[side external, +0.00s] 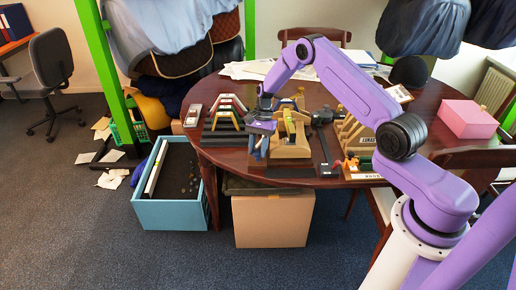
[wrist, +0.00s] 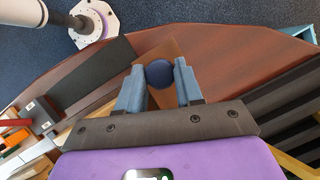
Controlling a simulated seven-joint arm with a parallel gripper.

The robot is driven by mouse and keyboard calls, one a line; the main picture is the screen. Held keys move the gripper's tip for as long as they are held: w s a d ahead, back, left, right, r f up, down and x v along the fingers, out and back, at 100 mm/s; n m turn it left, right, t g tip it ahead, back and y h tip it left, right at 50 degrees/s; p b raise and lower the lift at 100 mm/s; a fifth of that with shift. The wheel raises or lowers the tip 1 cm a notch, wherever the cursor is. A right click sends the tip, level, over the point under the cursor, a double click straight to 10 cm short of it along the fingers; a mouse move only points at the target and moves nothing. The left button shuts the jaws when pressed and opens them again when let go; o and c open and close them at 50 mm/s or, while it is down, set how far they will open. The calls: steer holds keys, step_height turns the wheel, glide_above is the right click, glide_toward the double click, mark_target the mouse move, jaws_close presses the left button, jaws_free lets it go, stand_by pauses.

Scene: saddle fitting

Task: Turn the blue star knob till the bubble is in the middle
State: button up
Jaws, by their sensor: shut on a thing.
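The blue knob (wrist: 159,74) shows in the wrist view as a dark round cap between my two grey-blue fingers. My gripper (wrist: 160,84) is shut on it, one finger at each side. A brown wooden piece (wrist: 158,50) lies behind the knob. In the side external view my gripper (side external: 259,150) points down at the front of the tan wooden fixture (side external: 290,147) near the table's front edge. The knob is too small and covered there to make out. I cannot make out the bubble in either view.
A pink box (side external: 467,118) is at the table's right. A blue crate (side external: 172,222) and a cardboard box (side external: 272,220) are on the floor.

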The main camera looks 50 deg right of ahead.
steer(key=n+g+h, duration=0.1)
steer(key=n, duration=0.2)
steer(key=shift+w+n, duration=0.1)
steer(key=shift+n, duration=0.3)
steer(key=o, duration=1)
steer(key=v, duration=1.7)
steer(key=shift+w+d+r, duration=0.1)
steer(key=shift+w+r, duration=0.05)
steer(key=shift+w, duration=0.05)
